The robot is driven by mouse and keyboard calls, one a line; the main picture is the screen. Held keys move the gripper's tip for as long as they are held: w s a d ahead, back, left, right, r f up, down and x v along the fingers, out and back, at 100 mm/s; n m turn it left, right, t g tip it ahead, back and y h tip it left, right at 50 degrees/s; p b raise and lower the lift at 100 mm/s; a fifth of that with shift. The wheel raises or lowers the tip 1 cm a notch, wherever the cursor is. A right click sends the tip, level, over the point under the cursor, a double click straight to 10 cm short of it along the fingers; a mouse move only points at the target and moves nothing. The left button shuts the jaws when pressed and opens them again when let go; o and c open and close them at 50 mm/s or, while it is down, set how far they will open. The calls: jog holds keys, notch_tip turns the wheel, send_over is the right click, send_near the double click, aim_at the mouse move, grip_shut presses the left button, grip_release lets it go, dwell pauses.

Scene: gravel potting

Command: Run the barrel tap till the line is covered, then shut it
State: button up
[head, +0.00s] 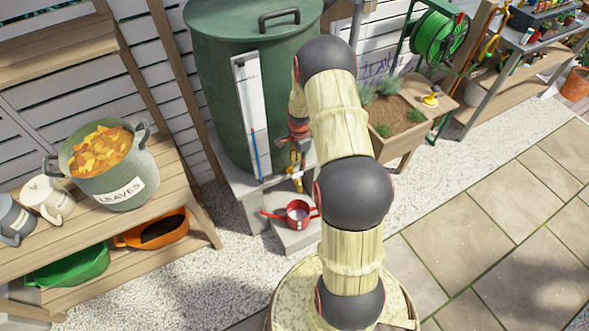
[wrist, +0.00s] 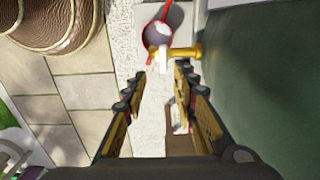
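The green barrel (head: 215,95) stands on a grey block, with a pale gauge strip and a blue tube on its front. Its brass-yellow tap (head: 293,172) sticks out low down; it also shows in the wrist view (wrist: 186,52), with a pale upright piece beside it that could be a handle or water. A red pot (head: 298,222) stands below the tap and shows in the wrist view (wrist: 144,38); its inside looks pale grey, and no line can be made out. My gripper (wrist: 161,74) is open and empty, pointing at the tap, its fingertips just short of it.
A wooden bench (head: 185,180) at left holds a leaf-filled pot (head: 125,185) and jugs, with green and orange tubs below. A wooden planter (head: 392,142) and hose reel (head: 437,38) stand right of the barrel. Paving (head: 500,220) at right is clear.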

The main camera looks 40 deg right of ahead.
aim_at(297, 174)
jog(key=shift+w+f, duration=0.4)
jog(key=shift+f, duration=0.05)
notch_tip(297, 174, down, 7)
jog(key=b, duration=0.2)
jog(key=shift+f+b, duration=0.1)
jog(key=shift+b, duration=0.2)
jog(key=c, duration=0.3)
jog(key=c, duration=0.4)
grip_shut()
